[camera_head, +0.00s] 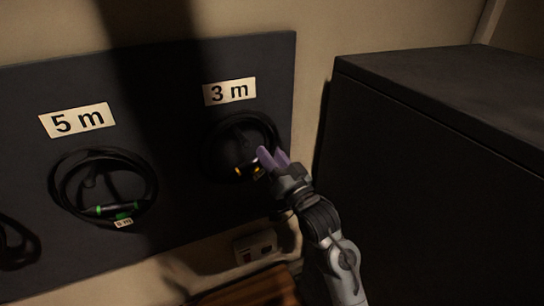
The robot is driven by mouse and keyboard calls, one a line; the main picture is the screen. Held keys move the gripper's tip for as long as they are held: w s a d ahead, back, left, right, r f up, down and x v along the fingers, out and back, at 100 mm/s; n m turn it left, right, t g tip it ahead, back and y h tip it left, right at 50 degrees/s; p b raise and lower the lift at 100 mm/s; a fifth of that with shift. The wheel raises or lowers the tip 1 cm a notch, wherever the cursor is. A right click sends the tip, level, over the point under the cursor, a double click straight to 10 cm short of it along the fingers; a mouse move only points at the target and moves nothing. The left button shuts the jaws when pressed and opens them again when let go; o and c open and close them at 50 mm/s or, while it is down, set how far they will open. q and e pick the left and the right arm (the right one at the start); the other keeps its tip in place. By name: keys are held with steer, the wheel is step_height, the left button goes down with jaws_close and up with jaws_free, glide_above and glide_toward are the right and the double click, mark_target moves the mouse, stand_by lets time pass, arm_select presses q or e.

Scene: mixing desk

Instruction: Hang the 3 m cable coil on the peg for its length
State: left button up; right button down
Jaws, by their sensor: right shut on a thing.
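The cable coil with orange bands (209,160) is black and hangs or is held against the dark board, right below the "3 m" label (230,92). My right gripper (272,158), with purple fingertips, is shut on the coil at its lower right side. The peg under the "3 m" label is too dark to make out, so I cannot tell whether the coil is around it. My left gripper is not in view.
A black coil with green bands (152,189) hangs under the "5 m" label (78,120). Part of another dark coil (18,243) shows at the left edge. A large dark cabinet (420,180) stands close on the right. A wall socket (254,248) sits below the board.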

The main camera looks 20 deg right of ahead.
steer(key=shift+w+f, duration=0.1)
steer(key=shift+f, duration=0.25)
steer(key=c, duration=0.7)
jaws_free()
steer(key=shift+o, duration=0.2)
steer(key=shift+d, duration=0.1)
